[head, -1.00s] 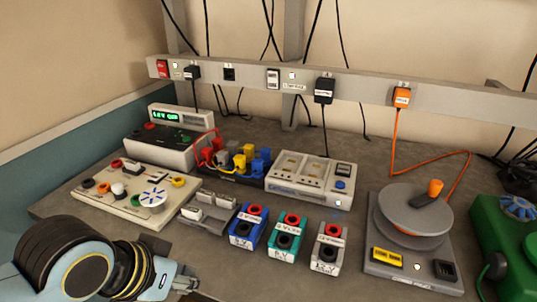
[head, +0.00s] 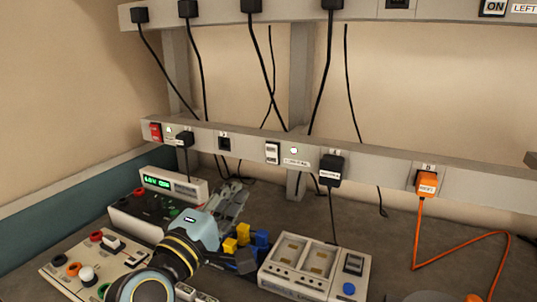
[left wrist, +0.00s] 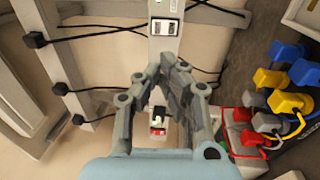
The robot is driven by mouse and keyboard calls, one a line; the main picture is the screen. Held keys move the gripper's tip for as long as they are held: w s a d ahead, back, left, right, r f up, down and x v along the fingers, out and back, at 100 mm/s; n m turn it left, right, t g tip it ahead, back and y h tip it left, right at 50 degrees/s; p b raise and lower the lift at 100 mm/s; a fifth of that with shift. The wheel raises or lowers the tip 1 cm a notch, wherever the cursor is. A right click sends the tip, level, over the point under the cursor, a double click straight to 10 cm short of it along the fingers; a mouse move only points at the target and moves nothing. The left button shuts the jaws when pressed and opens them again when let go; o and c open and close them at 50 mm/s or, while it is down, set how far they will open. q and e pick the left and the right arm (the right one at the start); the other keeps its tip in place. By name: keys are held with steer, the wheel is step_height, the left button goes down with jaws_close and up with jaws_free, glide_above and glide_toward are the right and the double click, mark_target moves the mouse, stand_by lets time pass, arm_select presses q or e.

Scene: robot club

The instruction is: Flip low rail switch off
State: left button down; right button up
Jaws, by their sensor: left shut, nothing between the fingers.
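The lower grey rail (head: 360,165) crosses the wall. It carries a white rocker switch (head: 272,152) with a lit indicator (head: 294,150) and a label too small to read; a red switch (head: 155,131) sits at its left end. I cannot tell from the labels which is the low rail switch. My left gripper (head: 236,190) is shut and empty, below the rail and below-left of the white switch, apart from it. In the left wrist view the white switch (left wrist: 165,27) shows beyond the fingertips, and a small red-and-white part (left wrist: 158,122) shows between the finger linkages. My right gripper is out of view.
Black plugs (head: 332,168) and an orange plug (head: 427,184) stick out from the lower rail, with hanging cables. An upper rail (head: 440,10) runs above.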

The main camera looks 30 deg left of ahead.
arm_select(q)
steer(key=p, duration=0.1)
glide_toward(270, 151)
steer(key=w, duration=0.6)
steer(key=shift+w+a+r, duration=0.1)
steer(key=shift+w+r, duration=0.1)
steer(key=shift+r, duration=0.1)
steer(key=shift+w, duration=0.5)
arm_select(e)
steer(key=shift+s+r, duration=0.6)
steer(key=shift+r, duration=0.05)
arm_select(q)
steer(key=shift+r, duration=0.1)
